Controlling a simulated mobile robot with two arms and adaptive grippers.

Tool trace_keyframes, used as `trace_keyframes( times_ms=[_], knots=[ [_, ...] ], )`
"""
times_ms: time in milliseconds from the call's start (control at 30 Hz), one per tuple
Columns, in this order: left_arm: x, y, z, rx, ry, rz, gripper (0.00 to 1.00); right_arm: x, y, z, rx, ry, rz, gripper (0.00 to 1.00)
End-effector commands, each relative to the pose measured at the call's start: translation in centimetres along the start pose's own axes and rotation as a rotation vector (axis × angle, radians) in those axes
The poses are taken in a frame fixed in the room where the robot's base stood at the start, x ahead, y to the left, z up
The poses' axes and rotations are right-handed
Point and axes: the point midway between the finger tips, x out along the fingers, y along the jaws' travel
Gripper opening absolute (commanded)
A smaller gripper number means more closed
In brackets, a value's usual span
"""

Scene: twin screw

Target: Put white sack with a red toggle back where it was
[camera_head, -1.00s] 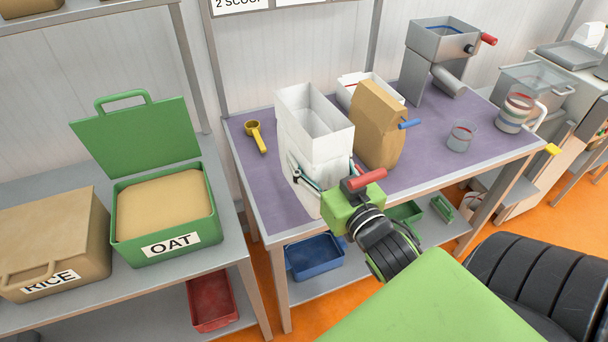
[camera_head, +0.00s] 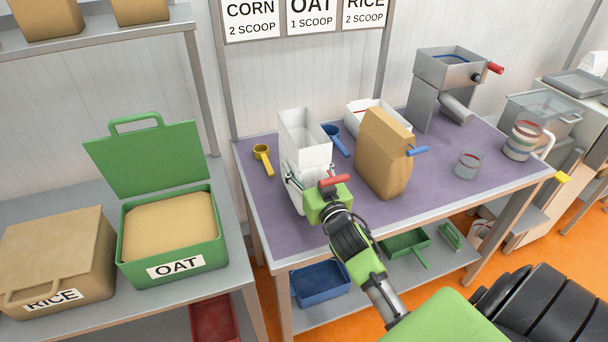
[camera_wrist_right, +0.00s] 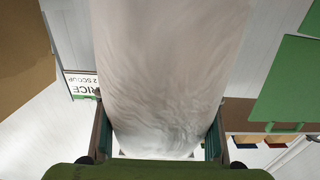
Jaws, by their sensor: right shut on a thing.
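The white sack (camera_head: 306,154) is upright with an open top, over the left part of the purple table top (camera_head: 445,180). Its red toggle (camera_head: 334,180) sticks out at the front right, just above my green gripper body. My right gripper (camera_head: 305,185) is shut on the sack's lower part, a finger on each side. The right wrist view shows the white sack (camera_wrist_right: 168,75) filling the space between the fingers. I cannot tell whether the sack's base touches the table. My left gripper is not in view.
A yellow scoop (camera_head: 262,159) lies left of the sack, a blue scoop (camera_head: 336,140) behind it. A brown sack with a blue toggle (camera_head: 385,155) stands to the right, before a white box (camera_head: 362,116). A grey mill (camera_head: 447,80) and a cup (camera_head: 468,165) are farther right.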

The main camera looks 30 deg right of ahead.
Motion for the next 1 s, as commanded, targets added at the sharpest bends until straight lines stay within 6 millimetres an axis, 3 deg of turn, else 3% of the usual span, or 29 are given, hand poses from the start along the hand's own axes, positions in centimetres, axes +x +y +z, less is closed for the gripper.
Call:
trace_keyframes(
  times_ms=[300, 700, 733, 767, 1000],
  knots=[
    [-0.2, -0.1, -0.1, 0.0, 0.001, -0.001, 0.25, 0.6, -0.1, 3.3, 0.002, 0.002, 0.0, 0.31],
    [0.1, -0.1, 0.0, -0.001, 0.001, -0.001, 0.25, 0.6, -0.1, 4.0, 0.001, 0.003, -0.001, 0.31],
    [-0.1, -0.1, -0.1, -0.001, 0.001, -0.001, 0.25, 0.5, -0.1, 4.0, 0.0, 0.001, -0.001, 0.64],
    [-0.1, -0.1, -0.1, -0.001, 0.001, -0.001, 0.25, 0.5, -0.1, 4.0, 0.0, 0.0, -0.001, 0.72],
    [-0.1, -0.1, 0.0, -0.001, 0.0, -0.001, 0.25, 0.5, -0.1, 4.0, 0.001, 0.0, -0.001, 0.74]
  ],
)
